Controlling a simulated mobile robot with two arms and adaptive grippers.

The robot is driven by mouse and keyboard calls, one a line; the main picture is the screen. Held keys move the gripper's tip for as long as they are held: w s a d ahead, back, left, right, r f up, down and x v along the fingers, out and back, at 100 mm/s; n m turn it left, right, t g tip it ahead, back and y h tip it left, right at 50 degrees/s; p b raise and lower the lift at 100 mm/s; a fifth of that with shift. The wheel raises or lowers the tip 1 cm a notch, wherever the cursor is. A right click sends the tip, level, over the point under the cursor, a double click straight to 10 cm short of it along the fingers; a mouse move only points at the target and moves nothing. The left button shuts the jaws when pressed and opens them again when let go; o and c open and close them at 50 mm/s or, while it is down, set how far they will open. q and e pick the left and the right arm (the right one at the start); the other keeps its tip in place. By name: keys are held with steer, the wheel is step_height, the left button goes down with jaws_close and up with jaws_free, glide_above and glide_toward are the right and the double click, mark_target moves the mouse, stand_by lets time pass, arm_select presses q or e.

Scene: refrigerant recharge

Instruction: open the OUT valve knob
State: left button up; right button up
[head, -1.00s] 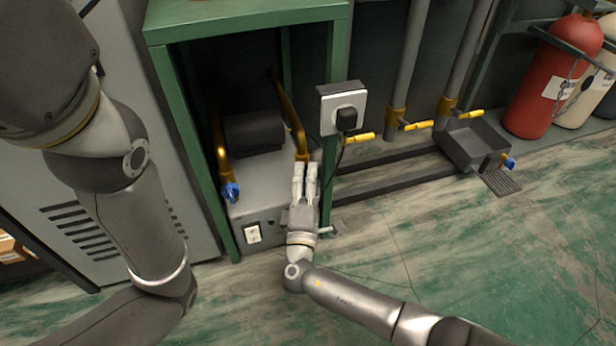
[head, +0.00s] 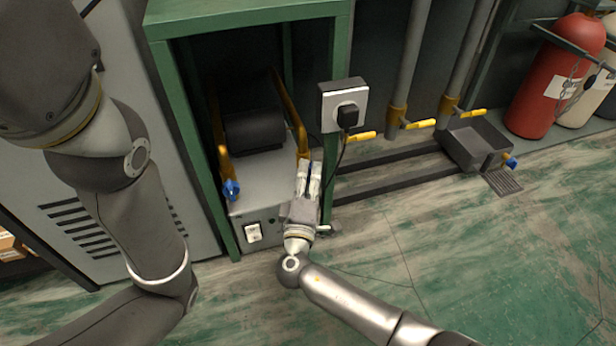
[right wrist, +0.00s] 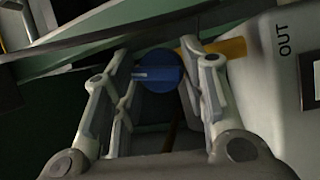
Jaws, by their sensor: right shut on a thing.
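The OUT valve knob (right wrist: 158,72) is blue and sits between the fingers of my right gripper in the right wrist view. It is on a brass pipe (right wrist: 215,47), next to the printed word OUT. My right gripper (head: 309,168) is shut on this knob at the machine's right front edge in the head view, where the fingers hide the knob. Another blue knob (head: 231,189) is on the left brass pipe of the grey machine (head: 270,190). My left arm (head: 130,190) crosses the left of the head view; its gripper is out of frame.
A green frame (head: 195,150) stands around the machine, with its right post close to my right gripper. A socket box with a black plug (head: 347,116) and hanging cable is just above. Yellow-handled valves (head: 420,124), a grey tray (head: 470,150) and a red cylinder (head: 555,75) stand to the right.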

steer(key=o, duration=0.9)
steer(key=shift+f, duration=0.25)
steer(key=shift+o, duration=0.2)
steer(key=shift+r, duration=0.1)
